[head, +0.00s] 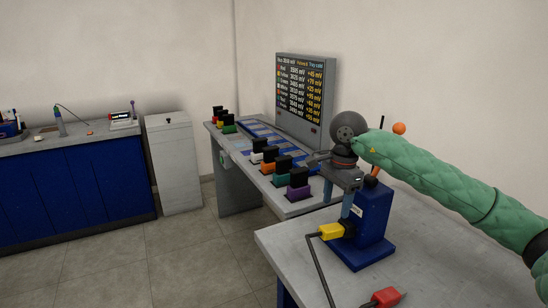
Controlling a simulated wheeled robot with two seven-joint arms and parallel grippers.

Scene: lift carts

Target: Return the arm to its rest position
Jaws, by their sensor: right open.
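My right arm, in green padded covering, comes in from the right edge. My right gripper (338,198) hangs with its fingers down. It is open, just above and in front of a blue upright device (373,215) on the near grey table. A yellow connector (332,231) with a dark cable sits at the front of this device, below the fingers. I see nothing held between the fingers. I cannot tell whether a finger touches the device. My left gripper is not in view.
A red connector (386,297) lies at the near table's front. Behind, a long bench (238,147) carries several coloured blocks and a display board (305,100). A grey cabinet (175,165) and a blue workbench (75,190) stand left. Floor between is clear.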

